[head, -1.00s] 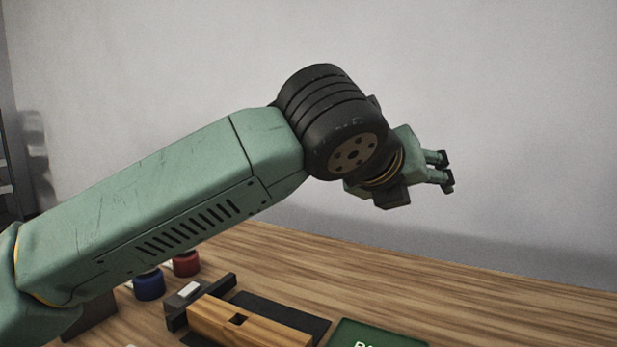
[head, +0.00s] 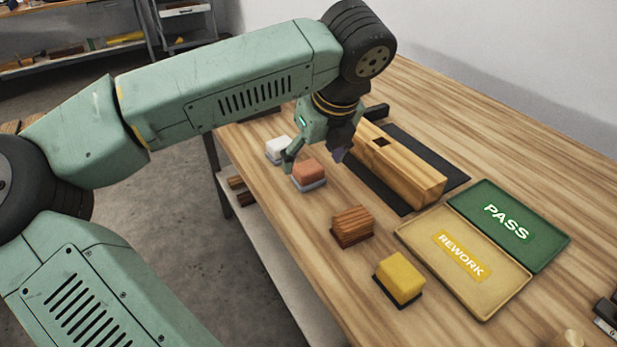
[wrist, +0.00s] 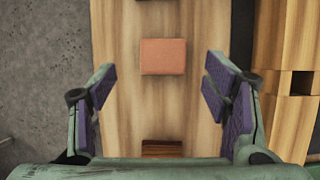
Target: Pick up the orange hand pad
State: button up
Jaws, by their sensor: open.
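The orange hand pad (head: 309,171) sits on a grey base on the wooden table, between a white pad and a brown wooden one. In the wrist view the orange pad (wrist: 163,57) lies centred sideways between my fingers and a little beyond their tips. My gripper (head: 314,160) is open and empty, pointing down just above and beside the orange pad. In the wrist view its purple-lined fingers (wrist: 160,80) are spread wider than the pad. I cannot tell the exact height of the fingertips over the pad.
A white pad (head: 279,149), a brown pad (head: 352,226) and a yellow pad (head: 401,278) line the table's left side. A wooden block (head: 405,172) lies on a dark mat. The REWORK tray (head: 413,235) and PASS tray (head: 548,262) are at the right.

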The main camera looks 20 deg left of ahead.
aim_at(307, 165)
jog(key=x, duration=0.5)
jog(key=shift+w+f, duration=0.15)
jog(key=shift+w, duration=0.1)
jog(key=c, duration=1.2)
jog(key=shift+r+b, duration=0.35)
jog(key=shift+r, duration=0.35)
notch_tip(307, 165, up, 2)
jog(key=shift+r+b, duration=0.15)
jog(key=shift+b, duration=0.3)
jog(key=s+a+b, duration=0.1)
jog(key=s+a, duration=0.1)
jog(key=s, duration=0.3)
jog(key=s+a+r+b, duration=0.1)
jog(key=s+a, duration=0.1)
jog(key=s, duration=0.3)
jog(key=s+a+b, duration=0.1)
jog(key=s, duration=0.4)
jog(key=shift+a+r, duration=0.2)
jog(key=shift+a, duration=0.2)
